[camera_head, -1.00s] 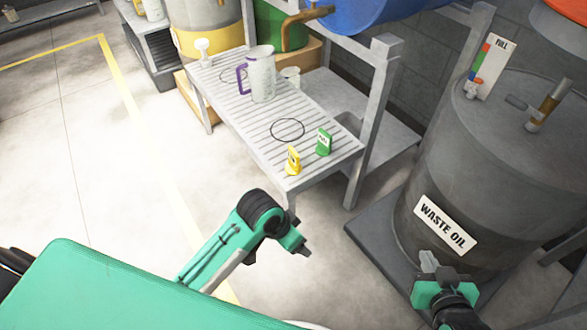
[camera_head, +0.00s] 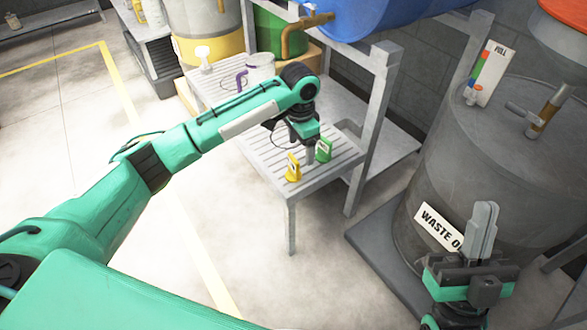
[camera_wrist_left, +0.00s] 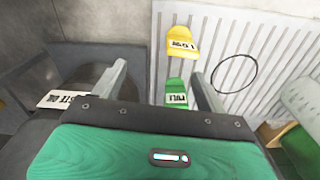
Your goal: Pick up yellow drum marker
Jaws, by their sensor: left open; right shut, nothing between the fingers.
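The yellow drum marker (camera_head: 293,168) stands on the front end of the slatted bench, beside the green marker (camera_head: 323,150). In the left wrist view the yellow marker (camera_wrist_left: 182,43) is beyond the fingertips, and the green marker (camera_wrist_left: 176,92) is between the fingers, nearer the palm. My left gripper (camera_head: 302,150) points down over the bench end near both markers, open; in its wrist view the two fingers (camera_wrist_left: 158,82) are apart with nothing gripped. My right gripper (camera_head: 484,230) is shut and empty in front of the waste oil drum.
The slatted bench (camera_head: 262,155) has a post on its right side. A pitcher (camera_head: 262,68) behind my left arm is partly hidden. The waste oil drum (camera_head: 440,160) stands at right. A black ring (camera_wrist_left: 234,74) marks the bench top. Open floor lies left.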

